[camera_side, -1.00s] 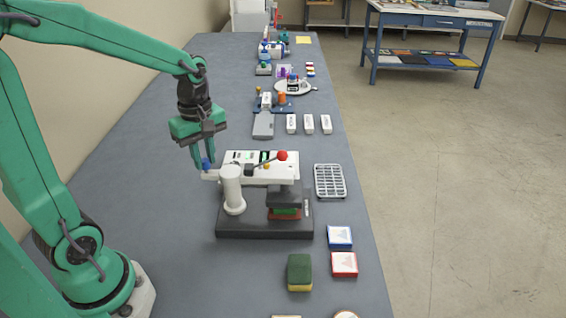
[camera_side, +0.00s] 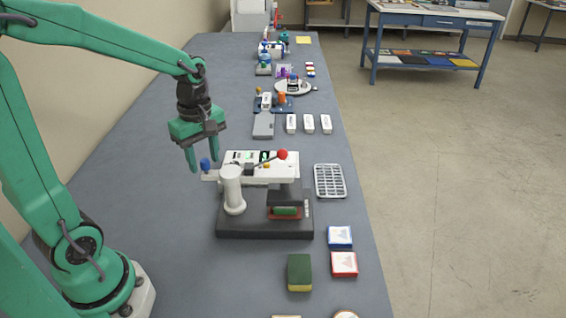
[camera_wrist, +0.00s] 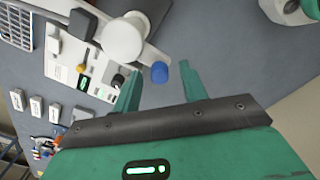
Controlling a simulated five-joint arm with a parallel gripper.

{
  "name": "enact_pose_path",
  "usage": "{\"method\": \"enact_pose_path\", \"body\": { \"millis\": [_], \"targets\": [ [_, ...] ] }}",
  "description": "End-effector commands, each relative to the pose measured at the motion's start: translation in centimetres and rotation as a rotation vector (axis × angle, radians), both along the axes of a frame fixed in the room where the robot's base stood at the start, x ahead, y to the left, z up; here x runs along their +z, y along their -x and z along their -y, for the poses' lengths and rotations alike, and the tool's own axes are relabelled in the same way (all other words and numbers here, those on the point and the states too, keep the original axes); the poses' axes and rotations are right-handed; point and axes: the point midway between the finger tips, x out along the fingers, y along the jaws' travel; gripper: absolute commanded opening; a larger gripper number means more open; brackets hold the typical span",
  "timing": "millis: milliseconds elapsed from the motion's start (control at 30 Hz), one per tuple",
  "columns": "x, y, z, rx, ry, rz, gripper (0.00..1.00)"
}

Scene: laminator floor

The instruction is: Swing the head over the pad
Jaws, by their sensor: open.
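The machine has a dark base (camera_side: 265,228), a white column (camera_side: 232,190) and a white head (camera_side: 262,168) with a red-ball lever. A dark block (camera_side: 287,197) at the head's right end appears above a red-and-green pad (camera_side: 286,211) in the side view; the exact gap is unclear. A blue knob (camera_side: 205,164) stands on the head's left end. My gripper (camera_side: 206,160) is open beside and slightly above it, holding nothing. In the wrist view, the blue knob (camera_wrist: 159,72) shows between and just beyond the fingertips (camera_wrist: 160,86). The pad does not show there.
A wire rack (camera_side: 330,181) lies right of the machine. A blue-edged tile (camera_side: 340,236), a red-edged tile (camera_side: 344,264) and a green-and-yellow sponge (camera_side: 300,272) lie in front. White blocks (camera_side: 309,124) and a grey slab (camera_side: 263,126) lie behind. The bench's left side is clear.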

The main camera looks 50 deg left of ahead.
Motion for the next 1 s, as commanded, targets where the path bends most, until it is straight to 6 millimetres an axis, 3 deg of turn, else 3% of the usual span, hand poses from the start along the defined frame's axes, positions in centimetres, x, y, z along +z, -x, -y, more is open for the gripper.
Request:
{"method": "enact_pose_path", "body": {
  "millis": [267, 733, 1000],
  "targets": [
    [1.2, -0.1, 0.0, 0.000, 0.000, 0.002, 0.43],
    [6.9, -0.1, 0.0, 0.000, -0.001, 0.003, 0.43],
    [7.9, 0.0, 0.0, 0.000, 0.000, 0.000, 0.43]
  ]
}}
